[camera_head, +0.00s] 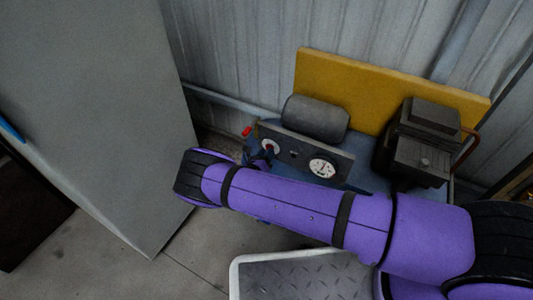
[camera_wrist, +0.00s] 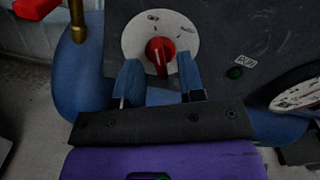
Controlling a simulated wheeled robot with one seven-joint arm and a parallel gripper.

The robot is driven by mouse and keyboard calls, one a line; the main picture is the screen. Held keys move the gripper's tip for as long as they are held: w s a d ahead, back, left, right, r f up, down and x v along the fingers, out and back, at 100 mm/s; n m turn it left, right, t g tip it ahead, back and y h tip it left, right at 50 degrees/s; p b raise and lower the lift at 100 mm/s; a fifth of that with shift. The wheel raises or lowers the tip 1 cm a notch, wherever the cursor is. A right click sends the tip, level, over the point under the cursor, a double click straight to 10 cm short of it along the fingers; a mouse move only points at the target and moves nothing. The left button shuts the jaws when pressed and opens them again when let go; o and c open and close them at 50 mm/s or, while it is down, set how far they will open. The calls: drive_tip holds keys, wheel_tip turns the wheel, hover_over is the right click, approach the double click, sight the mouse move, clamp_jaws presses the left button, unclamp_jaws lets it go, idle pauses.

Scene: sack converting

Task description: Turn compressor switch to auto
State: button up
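The compressor switch is a red knob (camera_wrist: 160,56) on a round white dial plate (camera_wrist: 133,40) with small dark marks, set in a dark panel (camera_wrist: 222,42). The knob's long axis is close to upright in the wrist view; the marks are too small to read. My gripper (camera_wrist: 159,60) is open, with one blue finger on each side of the knob's lower part. A gap shows between each finger and the knob. In the head view the dial (camera_head: 270,146) shows just above my purple arm, and my gripper is mostly hidden behind the arm.
The blue compressor (camera_head: 360,177) carries a white gauge (camera_head: 322,167), a dark cylinder (camera_head: 315,118) and a black motor block (camera_head: 425,138). A red part (camera_head: 247,132) sits left of the panel. A yellow board (camera_head: 350,85) stands behind. A grey cabinet (camera_head: 100,110) stands left.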

drive_tip(key=shift+w+d, duration=0.2)
drive_tip(key=shift+w, duration=0.05)
clamp_jaws()
drive_tip(key=shift+m, duration=0.4)
drive_tip(key=m, duration=1.1)
drive_tip(key=shift+a, duration=0.1)
idle(0.4)
